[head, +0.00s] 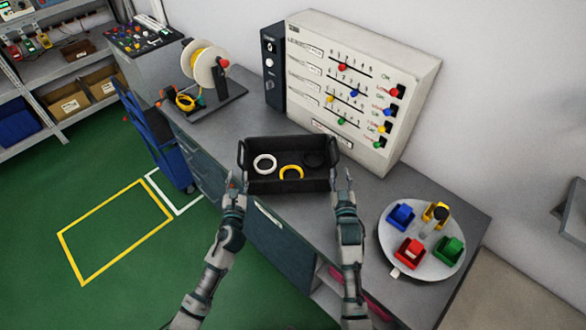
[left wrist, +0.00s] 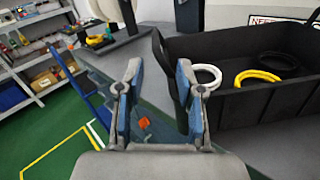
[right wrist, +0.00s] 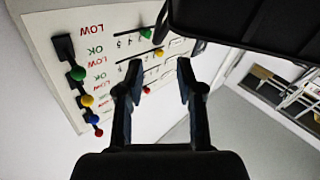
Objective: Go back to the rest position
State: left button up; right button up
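A black bin (head: 290,184) sits on the grey workbench, between my two grippers. It holds a white ring (head: 264,164), a yellow ring (head: 291,172) and a black ring (head: 313,159). My left gripper (head: 238,177) is near the bin's front left corner; in the left wrist view (left wrist: 158,68) its fingers are spread, with the bin's left end (left wrist: 168,75) close to the right finger. My right gripper (head: 346,177) is near the bin's right end. In the right wrist view (right wrist: 158,68) its fingers are apart and nothing is between them. Part of the bin (right wrist: 250,30) shows there at upper right.
A white panel (head: 350,85) with colored sliders stands behind the bin. A cable spool (head: 206,65) stands at back left. A round tray (head: 392,250) with several colored cups lies at right. A blue cart (head: 160,140) stands left of the bench. Green floor is open at left.

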jog(key=shift+d, duration=0.25)
